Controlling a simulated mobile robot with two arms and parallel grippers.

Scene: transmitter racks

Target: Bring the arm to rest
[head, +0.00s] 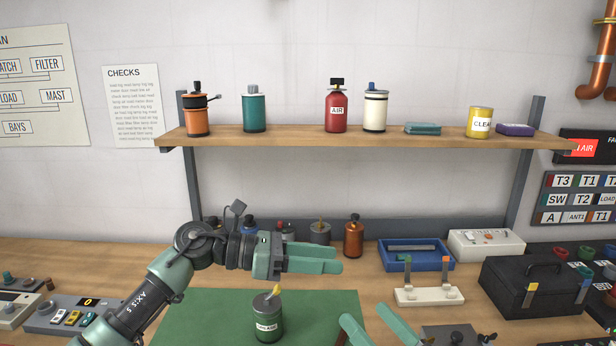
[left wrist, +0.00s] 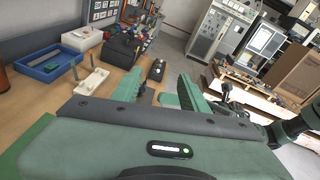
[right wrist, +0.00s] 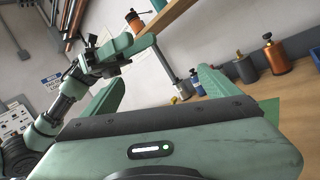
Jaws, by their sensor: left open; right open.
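My left arm reaches in from the left in the head view. Its gripper (head: 315,260) points right above the green mat (head: 200,305), with nothing between its fingers. In the left wrist view its two fingers (left wrist: 160,95) stand apart with a gap between them. My right gripper (head: 378,325) is at the bottom of the head view, lower and to the right of the left one, open and empty. In the right wrist view its fingers (right wrist: 155,95) are spread wide, and my left arm shows beyond them.
A wooden shelf (head: 360,138) carries several bottles and cans above the bench. A blue tray (head: 415,254), a white stand (head: 428,296) with two upright posts and a black toolbox (head: 535,285) stand on the right. Several small canisters stand along the back, including an orange one (head: 353,238).

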